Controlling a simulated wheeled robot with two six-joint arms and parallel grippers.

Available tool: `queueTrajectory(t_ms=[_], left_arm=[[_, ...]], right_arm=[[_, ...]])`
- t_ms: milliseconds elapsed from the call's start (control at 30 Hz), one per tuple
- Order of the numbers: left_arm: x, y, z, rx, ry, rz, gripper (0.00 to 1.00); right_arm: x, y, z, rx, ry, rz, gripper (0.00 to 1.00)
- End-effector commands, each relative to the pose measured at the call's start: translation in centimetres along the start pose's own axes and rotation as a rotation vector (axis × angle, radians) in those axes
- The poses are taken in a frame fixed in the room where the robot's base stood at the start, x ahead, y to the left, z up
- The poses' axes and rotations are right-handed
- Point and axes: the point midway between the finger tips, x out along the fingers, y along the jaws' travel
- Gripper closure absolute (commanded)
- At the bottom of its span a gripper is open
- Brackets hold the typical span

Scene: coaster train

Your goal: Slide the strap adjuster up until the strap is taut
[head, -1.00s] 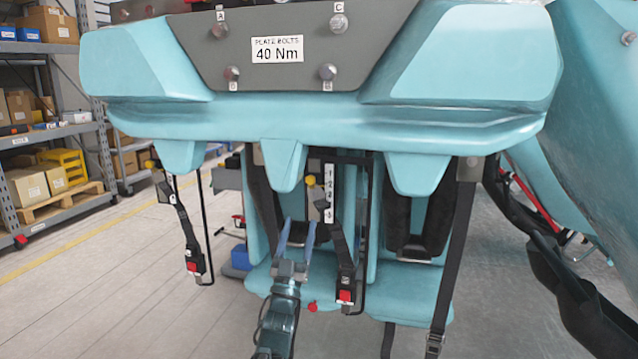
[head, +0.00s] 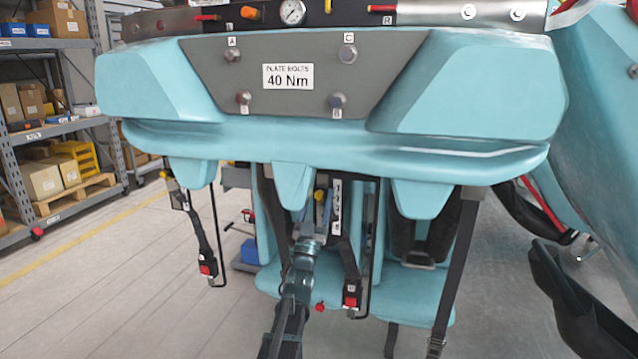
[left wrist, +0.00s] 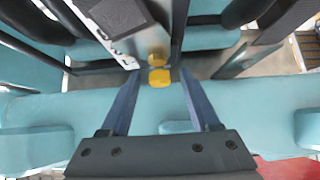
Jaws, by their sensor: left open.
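A white numbered scale plate (head: 337,208) stands upright on the middle seat's restraint frame. A yellow knob (left wrist: 159,78) is beside the plate, and in the left wrist view it sits between the fingertips. A black strap (head: 347,255) runs down from the plate to a black buckle with a red button (head: 351,297). I cannot tell clearly which part is the strap adjuster. My left gripper (head: 312,208) is open, its blue fingers reaching up to the plate's left side, partly hiding the knob. I cannot tell whether either finger touches it. My right gripper is not in view.
A teal overhead housing (head: 470,155) hangs just above my left gripper, with downward lugs (head: 292,185) close by. A similar strap and buckle (head: 207,268) hang on the left. Another strap (head: 455,255) hangs at the right. The floor at left is open.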

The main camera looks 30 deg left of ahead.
Motion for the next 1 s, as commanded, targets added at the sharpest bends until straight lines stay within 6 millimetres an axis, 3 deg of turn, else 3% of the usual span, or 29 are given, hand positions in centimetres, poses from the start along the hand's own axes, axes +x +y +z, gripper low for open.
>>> queueTrajectory(t_ms=[100,367,700,1000], left_arm=[[1.14,-0.01,-0.05,0.000,0.000,0.000,0.37],[1.07,0.00,0.04,0.000,0.000,0.000,0.37],[1.07,0.00,0.03,0.000,0.000,0.000,0.97],[1.31,0.00,-0.21,0.000,0.000,0.000,1.00]], right_arm=[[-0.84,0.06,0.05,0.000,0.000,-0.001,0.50],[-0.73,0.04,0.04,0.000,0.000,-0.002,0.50],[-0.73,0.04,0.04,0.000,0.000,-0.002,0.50],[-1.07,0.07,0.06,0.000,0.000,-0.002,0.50]])
